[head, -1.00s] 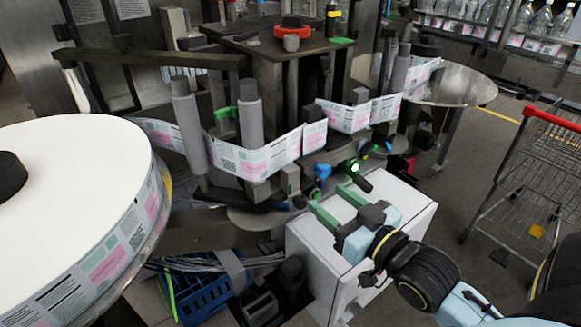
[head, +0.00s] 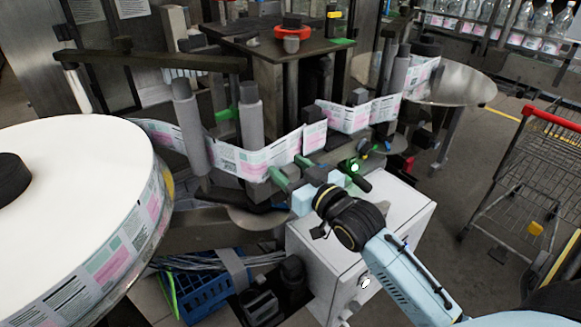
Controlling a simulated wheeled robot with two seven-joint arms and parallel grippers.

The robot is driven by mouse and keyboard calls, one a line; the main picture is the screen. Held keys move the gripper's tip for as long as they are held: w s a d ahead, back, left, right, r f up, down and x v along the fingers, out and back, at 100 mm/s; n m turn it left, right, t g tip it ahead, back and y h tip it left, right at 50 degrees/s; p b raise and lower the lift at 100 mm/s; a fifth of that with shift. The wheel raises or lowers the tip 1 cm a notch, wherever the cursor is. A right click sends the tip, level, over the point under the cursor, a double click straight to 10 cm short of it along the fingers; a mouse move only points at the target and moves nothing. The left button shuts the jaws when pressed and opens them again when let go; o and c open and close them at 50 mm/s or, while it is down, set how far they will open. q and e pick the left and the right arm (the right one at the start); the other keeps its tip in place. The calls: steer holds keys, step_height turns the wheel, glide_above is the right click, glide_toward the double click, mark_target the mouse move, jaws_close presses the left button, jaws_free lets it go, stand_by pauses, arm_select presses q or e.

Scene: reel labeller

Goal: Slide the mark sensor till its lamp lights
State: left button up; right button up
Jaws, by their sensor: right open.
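My right gripper (head: 289,167) reaches in from the lower right. Its two green fingers are apart and point to the upper left, close to the printed label web (head: 255,160). A small grey block (head: 292,174) shows between the fingers; it may be part of the mark sensor, but the gripper hides most of that spot. I cannot tell whether the fingers touch it. A small green light (head: 354,167) glows on a dark fitting right of the gripper; I cannot tell whether it is the sensor's lamp. My left gripper is not in view.
A large white label reel (head: 75,190) fills the left. Grey rollers (head: 250,125) guide the web. A white cabinet (head: 385,220) stands below my right arm. A blue crate (head: 205,293) lies on the floor. A wire trolley (head: 530,175) stands at the right.

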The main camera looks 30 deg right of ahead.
steer(key=shift+w, duration=0.1)
jaws_close()
steer(key=shift+d+r+p, duration=0.1)
steer(key=shift+d+p, duration=0.2)
steer(key=shift+p, duration=0.45)
jaws_free()
steer(key=s+d+b, duration=0.1)
steer(key=s, duration=1.2)
steer(key=shift+s+b, duration=0.15)
steer(key=shift+b, duration=0.2)
